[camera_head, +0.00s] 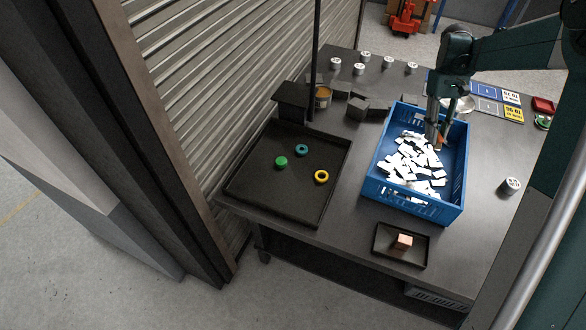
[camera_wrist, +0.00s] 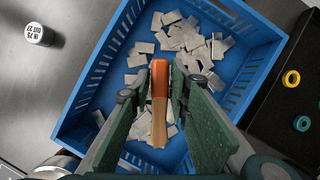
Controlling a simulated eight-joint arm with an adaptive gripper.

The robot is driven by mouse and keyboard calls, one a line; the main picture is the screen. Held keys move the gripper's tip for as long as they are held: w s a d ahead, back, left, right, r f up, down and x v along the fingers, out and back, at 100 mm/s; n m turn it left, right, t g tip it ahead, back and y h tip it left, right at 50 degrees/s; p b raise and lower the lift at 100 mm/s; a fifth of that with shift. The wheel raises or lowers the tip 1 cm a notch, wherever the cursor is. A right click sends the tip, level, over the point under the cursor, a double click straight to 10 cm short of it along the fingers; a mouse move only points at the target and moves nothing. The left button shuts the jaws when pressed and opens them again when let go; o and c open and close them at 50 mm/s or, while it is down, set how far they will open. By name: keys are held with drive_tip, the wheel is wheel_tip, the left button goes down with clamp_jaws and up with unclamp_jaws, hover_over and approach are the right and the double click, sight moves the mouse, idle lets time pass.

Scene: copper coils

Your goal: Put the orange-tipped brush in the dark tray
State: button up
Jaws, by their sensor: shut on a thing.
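My gripper (camera_head: 437,122) reaches down into the blue crate (camera_head: 408,202). In the wrist view my gripper (camera_wrist: 155,92) is shut on the brush (camera_wrist: 159,85), which has an orange part and a light wooden part. The brush lies lengthwise between the fingers, above white pieces. In the head view only a little orange of the brush (camera_head: 441,130) shows beside the fingers. A large dark tray (camera_head: 270,202) lies left of the crate and holds a green piece, a teal ring and a yellow ring. A small dark tray (camera_head: 386,239) at the front holds a pinkish block (camera_head: 403,241).
White flat pieces (camera_head: 412,158) fill much of the crate floor. The crate walls surround my gripper. Several white-topped cylinders (camera_head: 362,68) stand at the back, and another (camera_head: 510,186) stands right of the crate. Grey blocks (camera_head: 357,108) sit behind the large tray.

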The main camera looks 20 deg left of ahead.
drive_tip(key=s+a+n+t+y+b, duration=0.1)
drive_tip(key=s+a+n+t+b, duration=0.2)
drive_tip(key=a+n, duration=1.3)
drive_tip(key=s+a+n+t+y+b, duration=0.1)
drive_tip(key=s+a+n+t, duration=0.35)
drive_tip(key=a+n, duration=1.2)
drive_tip(key=shift+w+a+f+m+t, duration=0.25)
drive_tip(key=shift+a+f+m, duration=0.15)
drive_tip(key=shift+f, duration=0.3)
drive_tip(key=shift+w+a+f+m+t, duration=0.1)
drive_tip(key=shift+w+a+f+m, duration=0.25)
drive_tip(key=shift+f, duration=0.35)
drive_tip(key=shift+w+a+f+m+t, duration=0.2)
drive_tip(key=shift+a+f+m, duration=0.25)
drive_tip(key=shift+f, duration=0.25)
drive_tip(key=shift+f+b, duration=0.75)
drive_tip(key=shift+f, duration=2.35)
drive_tip(key=shift+f+b, duration=0.45)
drive_tip(key=shift+f, duration=1.45)
drive_tip(key=shift+f, duration=0.1)
